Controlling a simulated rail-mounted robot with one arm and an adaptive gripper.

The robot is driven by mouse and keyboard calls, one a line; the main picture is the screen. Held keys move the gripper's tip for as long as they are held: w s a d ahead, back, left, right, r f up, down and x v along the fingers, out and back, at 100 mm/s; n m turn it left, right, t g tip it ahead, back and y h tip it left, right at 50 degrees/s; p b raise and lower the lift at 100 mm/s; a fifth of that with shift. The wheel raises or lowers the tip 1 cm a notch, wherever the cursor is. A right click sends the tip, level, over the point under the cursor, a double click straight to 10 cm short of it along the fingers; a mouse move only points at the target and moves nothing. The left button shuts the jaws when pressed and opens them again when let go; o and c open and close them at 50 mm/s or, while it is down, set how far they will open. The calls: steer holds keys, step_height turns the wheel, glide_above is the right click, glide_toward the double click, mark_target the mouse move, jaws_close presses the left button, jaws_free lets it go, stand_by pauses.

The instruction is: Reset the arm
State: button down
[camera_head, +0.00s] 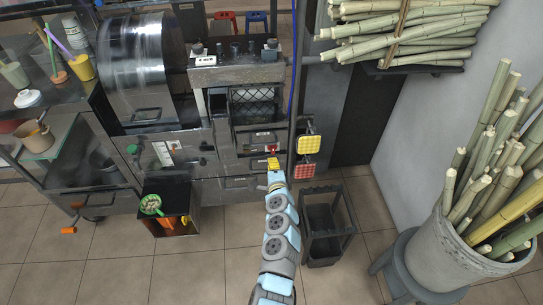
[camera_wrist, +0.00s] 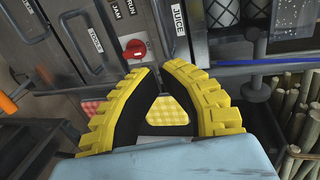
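My arm reaches up the middle of the head view toward the front of the metal sugarcane press (camera_head: 235,75). My gripper (camera_head: 273,162) shows there as a small yellow tip near a red knob (camera_head: 273,149) on the press panel. In the wrist view my gripper (camera_wrist: 160,68) has two yellow ridged fingers with black inner sides. The fingertips are apart, with nothing held between them. The red knob (camera_wrist: 134,49) shows just beyond the left fingertip. Whether the gripper touches the panel cannot be told.
A yellow square pad (camera_head: 309,144) and a red one (camera_head: 304,170) are right of the gripper. A dark open-frame stand (camera_head: 326,225) is right of my arm. A cane bucket (camera_head: 455,245) is at far right, a cup shelf (camera_head: 50,75) at left. Tiled floor lies between.

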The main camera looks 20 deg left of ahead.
steer(key=p+v, duration=0.1)
steer(key=v, duration=0.3)
stand_by(0.3)
